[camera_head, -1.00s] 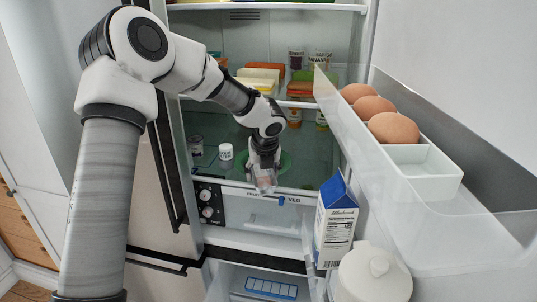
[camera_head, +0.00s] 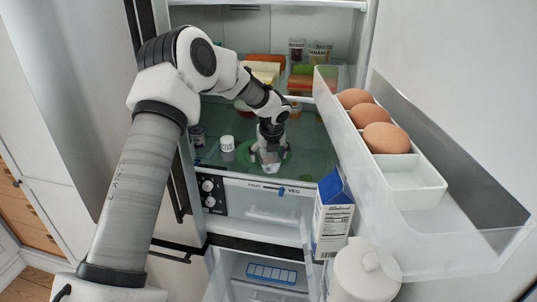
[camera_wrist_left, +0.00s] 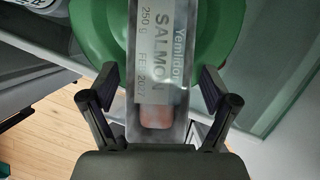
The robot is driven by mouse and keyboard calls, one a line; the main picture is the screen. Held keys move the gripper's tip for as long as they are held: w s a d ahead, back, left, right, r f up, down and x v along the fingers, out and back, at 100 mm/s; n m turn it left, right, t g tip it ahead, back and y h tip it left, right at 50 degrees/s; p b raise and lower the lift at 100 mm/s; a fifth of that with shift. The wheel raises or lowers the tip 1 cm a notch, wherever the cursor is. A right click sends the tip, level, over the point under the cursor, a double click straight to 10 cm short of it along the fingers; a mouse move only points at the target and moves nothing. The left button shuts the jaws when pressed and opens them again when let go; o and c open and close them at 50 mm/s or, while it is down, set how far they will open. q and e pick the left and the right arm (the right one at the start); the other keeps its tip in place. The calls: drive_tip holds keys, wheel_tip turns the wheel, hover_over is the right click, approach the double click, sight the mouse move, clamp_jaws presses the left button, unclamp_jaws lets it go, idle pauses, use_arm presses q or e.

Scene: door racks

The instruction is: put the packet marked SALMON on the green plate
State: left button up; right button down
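The clear packet marked SALMON (camera_wrist_left: 160,60), with a pink piece inside, lies over the green plate (camera_wrist_left: 100,30) in the left wrist view. In the head view the packet (camera_head: 270,163) is small at the front of the green plate (camera_head: 246,152) on the fridge's glass shelf. My left gripper (camera_wrist_left: 160,88) has its fingers on either side of the packet, with a narrow gap at each side, so it looks open around it. It also shows low over the plate in the head view (camera_head: 268,153). My right gripper is not in view.
A white-lidded jar (camera_head: 227,146) stands left of the plate, with a darker jar (camera_head: 197,137) beyond it.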

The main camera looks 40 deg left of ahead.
use_arm(q)
drive_tip(key=shift+r+b, duration=0.15)
drive_tip(key=shift+b, duration=0.15)
drive_tip(key=s+d+b, duration=0.4)
drive_tip(key=s+d, duration=0.3)
drive_tip(key=d, duration=0.2)
drive_tip(key=shift+s+d+r, duration=0.35)
drive_tip(key=shift+s+r, duration=0.05)
drive_tip(key=shift+r, duration=0.05)
